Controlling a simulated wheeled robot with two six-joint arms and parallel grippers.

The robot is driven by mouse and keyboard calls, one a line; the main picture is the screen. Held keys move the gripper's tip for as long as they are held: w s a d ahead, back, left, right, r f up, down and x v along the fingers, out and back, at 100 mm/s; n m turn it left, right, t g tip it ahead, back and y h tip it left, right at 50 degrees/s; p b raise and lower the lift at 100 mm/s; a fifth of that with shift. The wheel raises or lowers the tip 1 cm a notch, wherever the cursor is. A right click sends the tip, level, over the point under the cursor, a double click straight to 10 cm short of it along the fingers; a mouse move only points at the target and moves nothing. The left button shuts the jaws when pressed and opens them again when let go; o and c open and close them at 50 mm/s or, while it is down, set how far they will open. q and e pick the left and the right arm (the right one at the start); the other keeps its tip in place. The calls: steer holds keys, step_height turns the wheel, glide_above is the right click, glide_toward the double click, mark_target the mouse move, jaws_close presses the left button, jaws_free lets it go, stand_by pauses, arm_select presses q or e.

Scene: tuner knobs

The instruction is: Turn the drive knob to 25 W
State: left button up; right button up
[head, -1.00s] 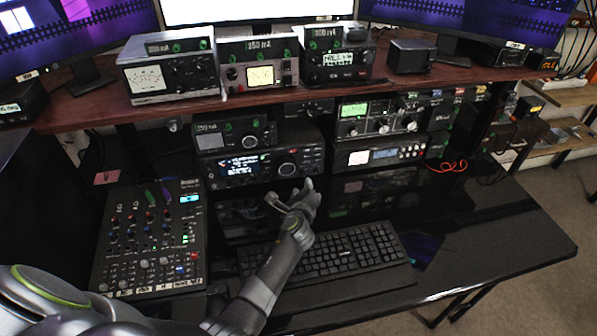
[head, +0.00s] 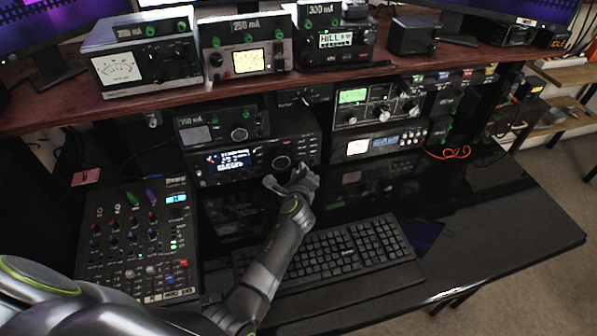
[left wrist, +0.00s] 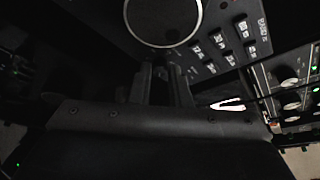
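The black radio (head: 252,160) with a lit display stands under the shelf, with a large round knob (head: 282,162) on its front. My left gripper (head: 288,181) is just below and in front of that knob. Its two fingers look apart, with nothing between them. In the left wrist view the large knob (left wrist: 163,18) is at the top, beyond the fingers (left wrist: 162,82), with small labelled buttons to its right. I cannot read which knob is marked drive. A tuner-like unit (head: 376,108) with a green display and several knobs stands to the right. My right gripper is not in view.
A mixer panel (head: 136,240) lies left of my left arm. A keyboard (head: 345,248) lies on the black desk, partly behind my forearm. Meter boxes stand on the wooden shelf (head: 190,105) above. The desk's right side (head: 500,230) is clear.

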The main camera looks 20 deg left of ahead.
arm_select(q)
jaws_close()
steer(key=shift+a+f+n+t+b, duration=0.1)
steer(key=shift+f+n+t+b, duration=0.25)
steer(key=shift+b, duration=0.5)
steer(key=shift+r+n+t+h+b, duration=0.2)
steer(key=shift+n+t+h+b, duration=0.1)
steer(key=shift+n+b, duration=0.35)
steer(key=shift+r, duration=0.1)
steer(key=o, duration=0.5)
jaws_free()
